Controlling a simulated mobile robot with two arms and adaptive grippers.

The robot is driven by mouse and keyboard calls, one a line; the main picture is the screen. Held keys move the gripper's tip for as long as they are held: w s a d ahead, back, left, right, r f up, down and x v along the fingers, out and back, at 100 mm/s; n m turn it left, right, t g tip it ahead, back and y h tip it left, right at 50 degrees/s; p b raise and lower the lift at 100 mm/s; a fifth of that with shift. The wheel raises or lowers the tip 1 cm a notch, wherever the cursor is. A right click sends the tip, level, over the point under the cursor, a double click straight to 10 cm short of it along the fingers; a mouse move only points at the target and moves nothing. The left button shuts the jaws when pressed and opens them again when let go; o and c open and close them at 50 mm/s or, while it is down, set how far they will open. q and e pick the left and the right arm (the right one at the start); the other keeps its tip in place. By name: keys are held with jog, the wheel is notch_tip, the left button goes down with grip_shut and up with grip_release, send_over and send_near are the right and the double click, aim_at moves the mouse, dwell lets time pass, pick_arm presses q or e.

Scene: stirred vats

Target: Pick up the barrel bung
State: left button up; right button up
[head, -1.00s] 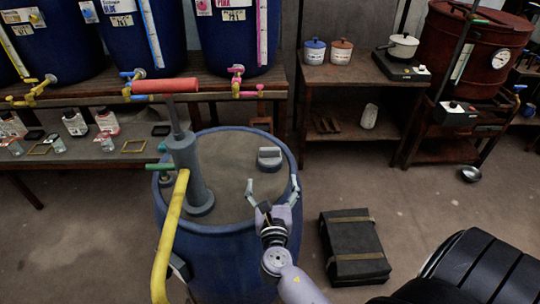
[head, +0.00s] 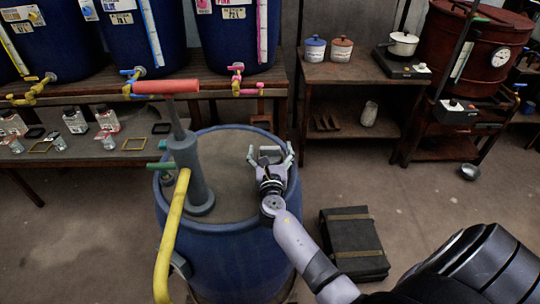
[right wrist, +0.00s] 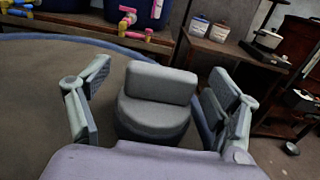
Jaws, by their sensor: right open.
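The barrel bung (right wrist: 155,100) is a grey round plug with a raised upright grip bar. It sits on the top of the blue barrel (head: 228,242), towards the back right of the lid. In the right wrist view it stands between the two spread fingers of my right gripper (right wrist: 158,108), with a gap on each side. In the head view my right gripper (head: 270,158) reaches over the lid from the right, and its fingers partly hide the bung (head: 270,150). The right gripper is open and empty. My left gripper is not in view.
A grey hand pump (head: 188,165) with a red handle and a yellow hose (head: 170,240) stands on the left of the lid. A black case (head: 353,243) lies on the floor at right. Blue vats with taps (head: 235,30) stand on the bench behind. Bare lid lies between pump and bung.

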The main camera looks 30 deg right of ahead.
jog(key=shift+c, duration=0.6)
jog(key=c, duration=1.3)
